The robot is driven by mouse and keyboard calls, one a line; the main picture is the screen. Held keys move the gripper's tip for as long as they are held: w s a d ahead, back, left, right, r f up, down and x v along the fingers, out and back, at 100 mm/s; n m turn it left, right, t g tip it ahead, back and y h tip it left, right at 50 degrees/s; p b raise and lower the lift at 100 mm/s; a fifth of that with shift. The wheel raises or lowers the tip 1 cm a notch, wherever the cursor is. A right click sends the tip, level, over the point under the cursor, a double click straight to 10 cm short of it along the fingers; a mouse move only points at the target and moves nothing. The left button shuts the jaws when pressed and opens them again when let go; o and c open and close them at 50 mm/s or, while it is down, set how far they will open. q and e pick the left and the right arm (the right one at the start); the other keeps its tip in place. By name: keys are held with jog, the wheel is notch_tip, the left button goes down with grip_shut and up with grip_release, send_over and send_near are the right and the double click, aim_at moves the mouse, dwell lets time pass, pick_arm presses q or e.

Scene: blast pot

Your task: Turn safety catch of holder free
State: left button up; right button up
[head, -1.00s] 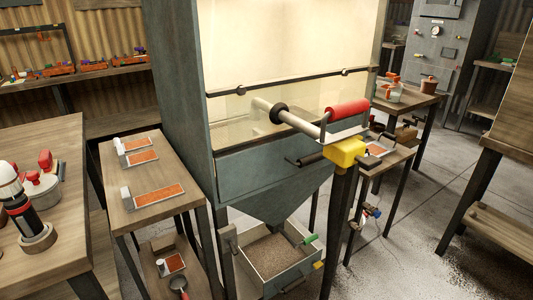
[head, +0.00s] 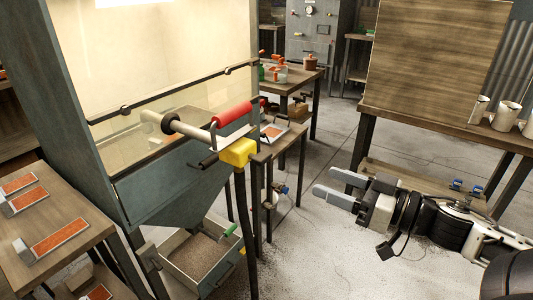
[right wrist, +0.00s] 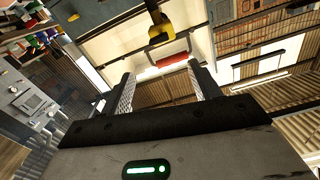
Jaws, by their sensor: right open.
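The holder stands on a dark post in front of the grey cabinet, with a yellow block (head: 238,151) at its top. A red roller-like grip (head: 232,113) sits above the block, and a pale rod (head: 178,125) with a black collar points left toward the cabinet. A small black-ended lever (head: 208,161) juts left beside the block. I cannot tell which part is the safety catch. My right gripper (head: 333,187) is open and empty, right of the holder and apart from it. In the right wrist view the yellow block (right wrist: 161,30) and red grip (right wrist: 173,60) show beyond the open fingers. My left gripper is out of view.
A drawer of brown grit (head: 200,255) sits under the cabinet (head: 165,185). A side table (head: 28,235) with red-faced pieces is at the left. A small table (head: 268,150) stands behind the holder. A large wooden board (head: 435,60) rises at the back right. Floor between is clear.

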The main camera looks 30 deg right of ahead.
aim_at(267, 159)
jog(key=b+x, duration=0.1)
jog(key=x, duration=1.2)
jog(key=shift+w+d+b, duration=0.1)
jog(key=shift+b, duration=0.25)
jog(key=shift+x, duration=1)
jog(key=shift+f, duration=0.1)
jog(key=c, duration=1)
